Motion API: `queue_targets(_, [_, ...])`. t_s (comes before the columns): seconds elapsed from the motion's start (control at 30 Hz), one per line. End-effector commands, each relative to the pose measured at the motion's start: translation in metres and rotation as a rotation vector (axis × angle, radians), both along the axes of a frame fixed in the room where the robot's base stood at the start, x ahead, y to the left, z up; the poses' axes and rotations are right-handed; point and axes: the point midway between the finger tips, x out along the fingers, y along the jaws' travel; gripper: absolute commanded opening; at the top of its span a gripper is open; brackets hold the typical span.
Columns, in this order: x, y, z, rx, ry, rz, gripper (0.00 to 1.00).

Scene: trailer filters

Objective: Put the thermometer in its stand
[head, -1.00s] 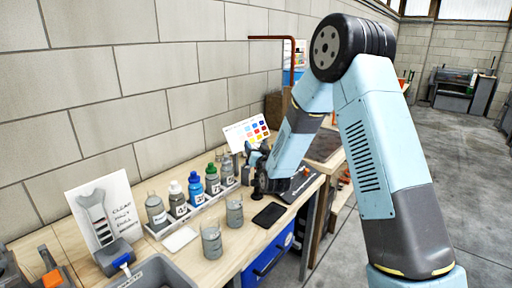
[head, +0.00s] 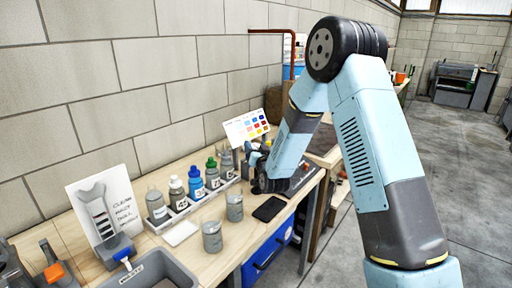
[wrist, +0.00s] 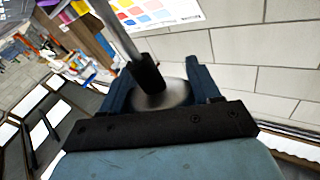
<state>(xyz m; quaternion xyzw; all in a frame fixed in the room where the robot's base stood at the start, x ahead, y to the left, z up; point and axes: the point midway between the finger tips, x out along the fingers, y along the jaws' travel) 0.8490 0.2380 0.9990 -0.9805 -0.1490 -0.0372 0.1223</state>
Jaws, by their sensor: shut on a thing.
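The thermometer (wrist: 165,94) shows in the wrist view as a rounded silver head with a black collar and a thin metal stem. My gripper (wrist: 162,85) is shut on the head, with a blue finger on each side. The stem runs up and left in that view, past the colour chart. In the head view my gripper (head: 257,156) is low over the far end of the bench, beside the bottle row; the thermometer is too small to make out there. I cannot identify its stand for certain in either view.
A tray of labelled bottles (head: 196,184) lines the wall side of the bench. Two grey beakers (head: 212,237) and a black flat slab (head: 269,209) lie nearer the front edge. A colour chart (head: 246,127) leans behind my gripper. A grey bin (head: 160,268) is at the near end.

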Motion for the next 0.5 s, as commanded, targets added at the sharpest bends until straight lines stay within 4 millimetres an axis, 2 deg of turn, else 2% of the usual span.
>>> queue_targets(0.5, [0.0,-0.001,-0.013,-0.001,0.001,-0.001,0.26])
